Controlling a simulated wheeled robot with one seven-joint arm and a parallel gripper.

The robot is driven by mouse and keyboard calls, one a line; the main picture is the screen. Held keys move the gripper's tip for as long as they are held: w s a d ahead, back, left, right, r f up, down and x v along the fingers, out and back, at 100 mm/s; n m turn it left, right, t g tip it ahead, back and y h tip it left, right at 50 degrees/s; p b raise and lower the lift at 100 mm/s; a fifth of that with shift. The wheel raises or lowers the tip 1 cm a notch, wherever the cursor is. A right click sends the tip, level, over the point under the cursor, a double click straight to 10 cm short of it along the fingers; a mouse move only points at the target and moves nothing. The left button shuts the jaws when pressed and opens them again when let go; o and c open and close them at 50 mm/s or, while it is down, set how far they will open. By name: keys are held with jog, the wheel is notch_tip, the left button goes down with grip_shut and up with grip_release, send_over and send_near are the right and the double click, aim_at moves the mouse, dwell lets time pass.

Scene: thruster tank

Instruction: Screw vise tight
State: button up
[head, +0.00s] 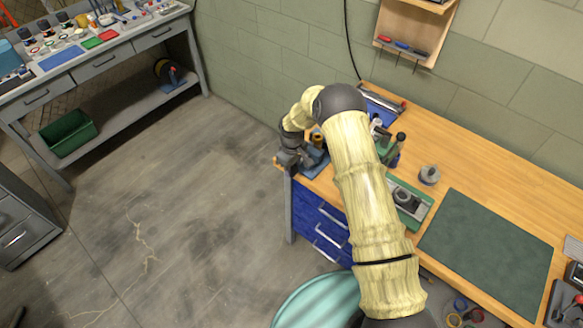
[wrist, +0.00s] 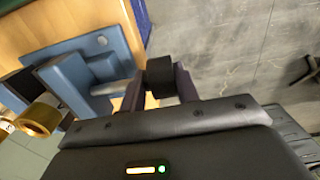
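The blue vise (wrist: 75,85) fills the left of the wrist view, with a grey bar running from it toward my gripper. In the head view the vise (head: 316,167) sits at the left front corner of the wooden bench, partly hidden by my arm. My gripper (wrist: 160,80) has its two dark fingers on either side of a black knob (wrist: 160,68) beside the vise and appears shut on it.
A brass-coloured cylinder (wrist: 38,116) shows near the vise. Behind my arm, the wooden bench (head: 470,155) carries a green mat (head: 487,248), a grey round part (head: 429,175) and tools. Blue drawers (head: 318,222) are below. The concrete floor (head: 190,220) left of the bench is open.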

jog(key=shift+s+a+f, duration=0.1)
jog(key=shift+s+a, duration=0.05)
jog(key=shift+s, duration=0.05)
jog(key=shift+c, duration=0.4)
jog(key=shift+y+b, duration=0.3)
jog(key=shift+b, duration=0.1)
